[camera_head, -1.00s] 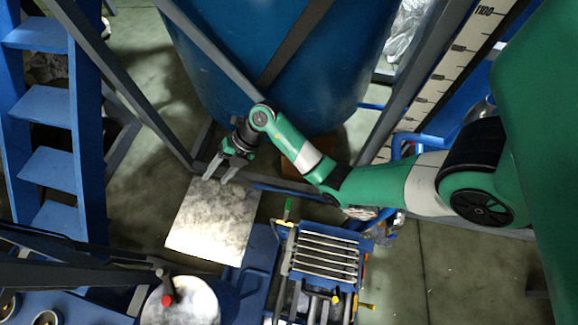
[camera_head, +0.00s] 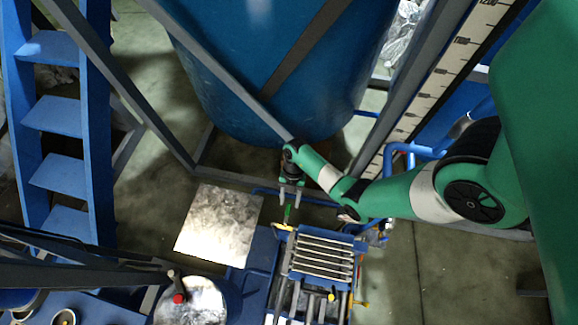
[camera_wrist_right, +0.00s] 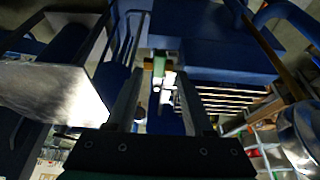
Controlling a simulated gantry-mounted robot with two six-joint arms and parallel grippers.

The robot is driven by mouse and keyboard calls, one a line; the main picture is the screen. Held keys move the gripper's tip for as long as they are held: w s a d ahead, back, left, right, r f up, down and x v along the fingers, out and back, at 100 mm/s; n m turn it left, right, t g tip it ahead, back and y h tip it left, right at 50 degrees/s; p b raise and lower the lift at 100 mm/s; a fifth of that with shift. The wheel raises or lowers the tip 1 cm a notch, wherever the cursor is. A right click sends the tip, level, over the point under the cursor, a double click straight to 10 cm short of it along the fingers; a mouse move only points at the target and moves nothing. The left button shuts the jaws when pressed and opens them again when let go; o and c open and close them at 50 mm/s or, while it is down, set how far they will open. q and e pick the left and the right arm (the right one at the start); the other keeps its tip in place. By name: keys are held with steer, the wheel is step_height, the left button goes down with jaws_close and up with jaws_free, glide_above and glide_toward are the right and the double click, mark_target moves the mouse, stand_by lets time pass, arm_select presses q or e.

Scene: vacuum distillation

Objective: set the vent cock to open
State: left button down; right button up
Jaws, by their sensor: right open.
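A small green handle (camera_head: 288,213) stands at the back left corner of the blue slatted unit; I take it for the vent cock, though no label is readable. My right gripper (camera_head: 291,203) is open, pointing down just behind and above this handle. In the right wrist view the green handle (camera_wrist_right: 159,66) shows beyond and between the spread fingertips of the right gripper (camera_wrist_right: 163,82), with nothing held. I cannot tell whether the fingers reach around it. My left gripper is not in view.
Yellow handles (camera_head: 282,227) sit close by the green one, with pale slats (camera_head: 322,254) to the right. A metal plate (camera_head: 219,225) lies left. A big blue tank (camera_head: 270,70) stands behind. A red-tipped handle (camera_head: 178,298) is at front left.

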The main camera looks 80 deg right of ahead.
mark_target(287, 214)
steer(key=x, duration=0.2)
steer(key=shift+a+f, duration=0.1)
steer(key=shift+f, duration=0.2)
jaws_close()
stand_by(1.2)
